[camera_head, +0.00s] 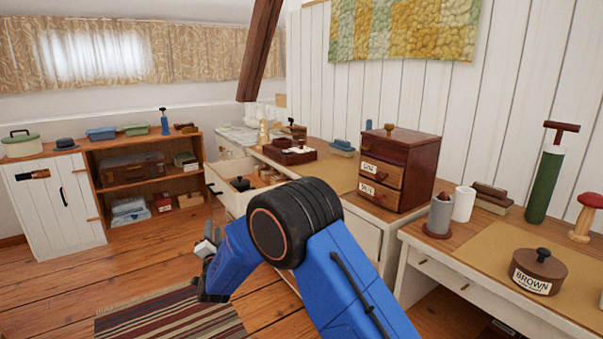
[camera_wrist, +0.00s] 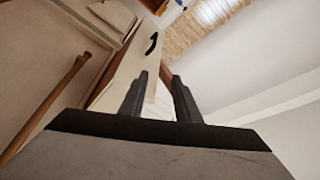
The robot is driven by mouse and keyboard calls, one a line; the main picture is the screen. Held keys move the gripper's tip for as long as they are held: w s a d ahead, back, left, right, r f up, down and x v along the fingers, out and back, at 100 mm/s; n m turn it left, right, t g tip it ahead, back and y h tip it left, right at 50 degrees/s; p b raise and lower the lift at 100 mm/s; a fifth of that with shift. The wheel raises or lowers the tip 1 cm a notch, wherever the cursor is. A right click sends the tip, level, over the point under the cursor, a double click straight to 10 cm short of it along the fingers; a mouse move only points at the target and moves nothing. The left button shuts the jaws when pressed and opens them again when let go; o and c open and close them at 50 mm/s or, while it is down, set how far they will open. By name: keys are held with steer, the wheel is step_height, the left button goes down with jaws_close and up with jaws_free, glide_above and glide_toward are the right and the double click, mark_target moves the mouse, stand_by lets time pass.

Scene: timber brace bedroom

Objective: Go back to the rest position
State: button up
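My blue arm reaches forward and bends to the left in the head view. My gripper (camera_head: 208,262) is low at its end, over the floor near the striped rug, partly hidden by the arm. In the wrist view, the two dark fingers of my gripper (camera_wrist: 160,95) stand apart with nothing held between them. Beyond them is a pale panel with a black handle (camera_wrist: 152,43), seen tilted.
An open white drawer (camera_head: 232,201) with small items juts out just behind my arm. A desk with a small wooden drawer chest (camera_head: 410,168) stands behind. A nearer table (camera_head: 470,237) holds a brown lidded pot (camera_head: 538,268). The floor by the striped rug (camera_head: 165,318) is free.

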steer(key=d+r+n+g, duration=0.35)
steer(key=d+r, duration=0.85)
steer(key=d, duration=0.5)
steer(key=s+d+r+n+g+h, duration=0.1)
steer(key=s+d+r+g, duration=0.1)
steer(key=s+d, duration=0.5)
steer(key=s+d+r+n+g, duration=0.1)
steer(key=s+d+r+g, duration=0.2)
steer(key=d, duration=0.7)
steer(key=s+d+f+n+g+h, duration=0.2)
steer(key=s+d, duration=1.4)
steer(key=s, duration=0.3)
steer(key=s+d+f+g+h, duration=0.1)
steer(key=s+d+f, duration=0.1)
steer(key=s, duration=0.6)
steer(key=s+d+f+g, duration=0.1)
steer(key=s+d+f, duration=0.1)
steer(key=s+d, duration=0.3)
steer(key=s+d+f+g+h, duration=0.1)
steer(key=s+d+f+g, duration=0.1)
steer(key=s, duration=0.9)
steer(key=shift+d+f+n+h, duration=0.35)
steer(key=shift+d+f, duration=0.15)
steer(key=shift+d, duration=0.4)
